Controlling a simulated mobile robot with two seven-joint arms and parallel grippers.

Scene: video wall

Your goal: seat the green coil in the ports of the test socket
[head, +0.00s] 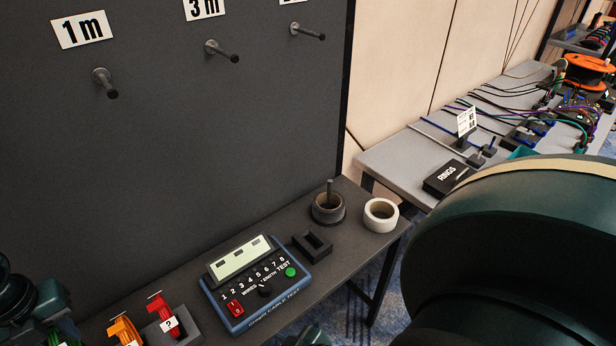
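A green coil piece (67,331) shows at the lower left, cut off by the frame's edge and partly behind my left arm. Whether it is held cannot be seen. The black socket block (313,244) with a rectangular opening stands on the dark bench, right of the blue cable tester (262,292). The opening looks empty. My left arm shows only as dark teal links at the lower left edge, beside the green piece; its fingertips are out of view. My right arm fills the lower right, with its fingertips out of view.
An orange coil (124,330) and a red coil (163,309) stand left of the tester. A dark ring holder with a peg (328,207) and a white tape roll (381,215) sit at the bench's right end. Bare pegs (221,51) stick out of the dark panel.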

